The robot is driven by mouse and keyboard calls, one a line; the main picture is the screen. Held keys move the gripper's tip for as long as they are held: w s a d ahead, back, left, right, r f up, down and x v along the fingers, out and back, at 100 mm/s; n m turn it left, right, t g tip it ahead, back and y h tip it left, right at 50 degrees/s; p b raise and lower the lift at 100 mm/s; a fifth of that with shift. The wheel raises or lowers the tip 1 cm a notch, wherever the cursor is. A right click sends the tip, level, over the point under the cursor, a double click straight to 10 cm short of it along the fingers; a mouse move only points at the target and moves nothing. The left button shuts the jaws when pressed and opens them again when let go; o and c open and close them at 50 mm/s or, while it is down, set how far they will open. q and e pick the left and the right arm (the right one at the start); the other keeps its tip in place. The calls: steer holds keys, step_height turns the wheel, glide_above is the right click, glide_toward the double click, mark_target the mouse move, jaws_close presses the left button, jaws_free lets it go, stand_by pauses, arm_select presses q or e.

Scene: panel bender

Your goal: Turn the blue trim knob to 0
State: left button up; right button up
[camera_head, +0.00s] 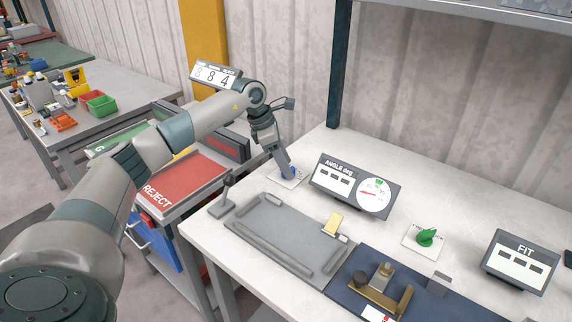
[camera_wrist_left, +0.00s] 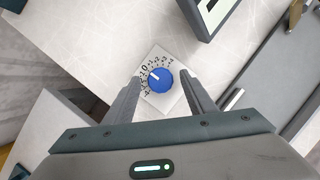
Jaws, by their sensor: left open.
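The blue trim knob (camera_head: 293,172) sits on a small white dial plate at the back left of the white table. In the left wrist view the knob (camera_wrist_left: 161,81) is seen from above, with a white pointer line aimed up and left at the printed scale. The small numbers are hard to read, so I cannot tell the exact value. My left gripper (camera_head: 289,171) points down at the plate. In the wrist view its open fingers (camera_wrist_left: 160,79) stand on both sides of the knob, with gaps on each side. My right gripper is not in view.
The ANGLE deg display (camera_head: 354,187) stands close to the right of the knob. A grey fixture tray (camera_head: 275,232), a green knob (camera_head: 427,237) and the FIT display (camera_head: 519,262) are on the same table. A red REJECT tray (camera_head: 182,185) lies to the left.

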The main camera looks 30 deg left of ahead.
arm_select(q)
steer(key=b+v, duration=0.3)
steer(key=v, duration=1.4)
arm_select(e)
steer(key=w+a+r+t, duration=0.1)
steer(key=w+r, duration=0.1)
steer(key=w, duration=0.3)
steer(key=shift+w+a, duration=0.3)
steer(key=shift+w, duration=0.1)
arm_select(q)
steer(key=shift+f, duration=0.1)
